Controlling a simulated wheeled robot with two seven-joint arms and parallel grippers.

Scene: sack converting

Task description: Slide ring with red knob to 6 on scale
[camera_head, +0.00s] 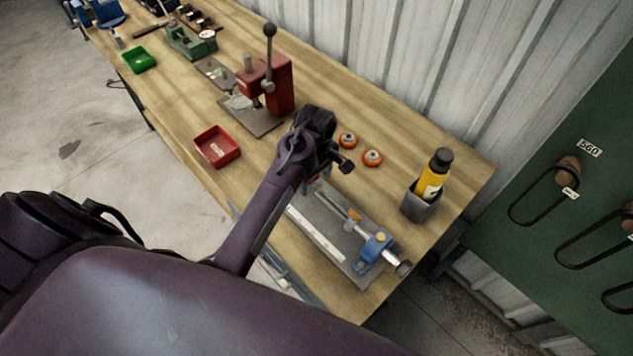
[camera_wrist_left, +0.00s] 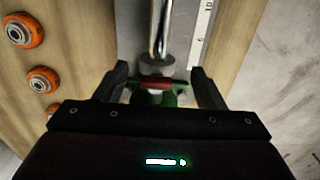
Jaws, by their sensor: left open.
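A rod device with a grey base plate (camera_head: 313,226) and a white scale strip (camera_head: 318,236) lies at the bench's near right. In the left wrist view a grey ring (camera_wrist_left: 157,65) sits around the steel rod (camera_wrist_left: 160,30), with a red knob (camera_wrist_left: 157,83) beside it. The scale (camera_wrist_left: 203,30) runs along the right of the rod; I cannot read the ring's value. My left gripper (camera_head: 335,163) is above the device's far end. Its open fingers (camera_wrist_left: 160,76) stand on either side of the knob, apart from it. The arm hides the ring in the head view.
A grey holder (camera_head: 417,205) with a yellow bottle (camera_head: 432,178) stands right. A red press (camera_head: 281,85) and red tray (camera_head: 218,148) stand left.

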